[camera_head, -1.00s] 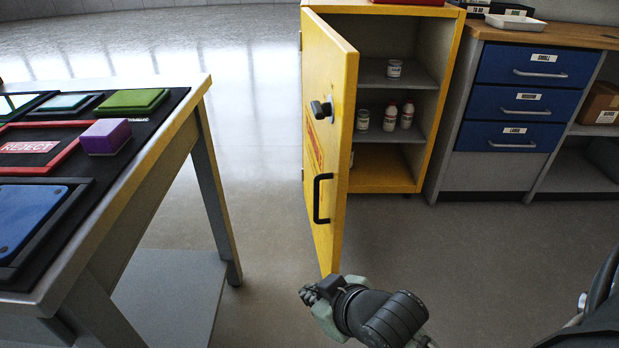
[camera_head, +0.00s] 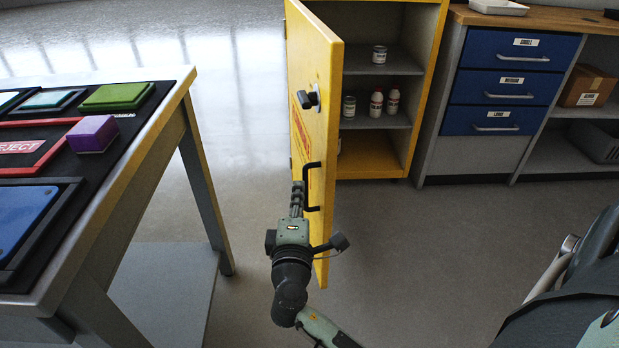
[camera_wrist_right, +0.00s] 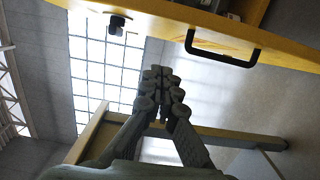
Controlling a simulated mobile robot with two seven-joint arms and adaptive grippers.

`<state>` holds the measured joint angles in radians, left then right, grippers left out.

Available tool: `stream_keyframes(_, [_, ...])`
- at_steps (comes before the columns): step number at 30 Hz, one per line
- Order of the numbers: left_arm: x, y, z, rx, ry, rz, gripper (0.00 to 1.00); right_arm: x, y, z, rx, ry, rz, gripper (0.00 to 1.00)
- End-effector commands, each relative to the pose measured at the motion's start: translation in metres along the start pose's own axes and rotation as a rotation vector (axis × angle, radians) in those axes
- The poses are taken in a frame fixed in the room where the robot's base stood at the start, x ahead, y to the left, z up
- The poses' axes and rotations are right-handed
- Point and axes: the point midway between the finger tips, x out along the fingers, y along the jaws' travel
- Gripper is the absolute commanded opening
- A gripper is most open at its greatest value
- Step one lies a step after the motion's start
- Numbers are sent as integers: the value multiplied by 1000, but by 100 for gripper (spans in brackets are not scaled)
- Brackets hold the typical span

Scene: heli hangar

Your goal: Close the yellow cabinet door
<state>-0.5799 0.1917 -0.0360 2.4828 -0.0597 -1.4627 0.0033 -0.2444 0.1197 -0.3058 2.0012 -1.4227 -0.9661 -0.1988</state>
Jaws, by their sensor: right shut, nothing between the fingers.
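The yellow cabinet door (camera_head: 317,68) stands wide open, its outer face turned to the left, with a black knob (camera_head: 309,99) and a black bar handle (camera_head: 314,187). The yellow cabinet (camera_head: 421,85) is open behind it. My right gripper (camera_head: 297,187) is shut and empty, pointing away from me on the outer-face side of the door, close to the handle. In the right wrist view, its closed fingers (camera_wrist_right: 161,80) show below the door (camera_wrist_right: 238,35), with the handle (camera_wrist_right: 222,54) up and to the right; a gap shows between them. My left gripper is out of view.
A table (camera_head: 163,125) with coloured trays and a purple block (camera_head: 92,134) stands at the left. Small bottles (camera_head: 376,104) sit on the cabinet shelves. Blue drawers (camera_head: 511,86) stand right of the cabinet. The floor (camera_head: 420,250) right of the door is clear.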

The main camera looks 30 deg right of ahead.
Motion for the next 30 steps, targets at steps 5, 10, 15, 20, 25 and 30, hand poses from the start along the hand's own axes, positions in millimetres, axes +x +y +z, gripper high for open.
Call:
stream_keyframes(5, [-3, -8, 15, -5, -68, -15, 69, 33, 2, 1, 0, -3, 3, 0])
stream_keyframes(10, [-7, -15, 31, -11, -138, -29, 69, 71, 2, 1, 2, -3, 2, 0])
stream_keyframes(15, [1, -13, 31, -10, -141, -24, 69, 94, 1, 13, -2, -3, -1, 0])
stream_keyframes(20, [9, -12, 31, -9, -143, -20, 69, 98, 0, 32, 2, -3, -2, 0])
stream_keyframes(25, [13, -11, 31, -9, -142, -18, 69, 100, 0, 40, 2, -2, -2, 0])
stream_keyframes(30, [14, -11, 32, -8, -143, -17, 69, 100, 0, 40, 4, -2, -2, 0])
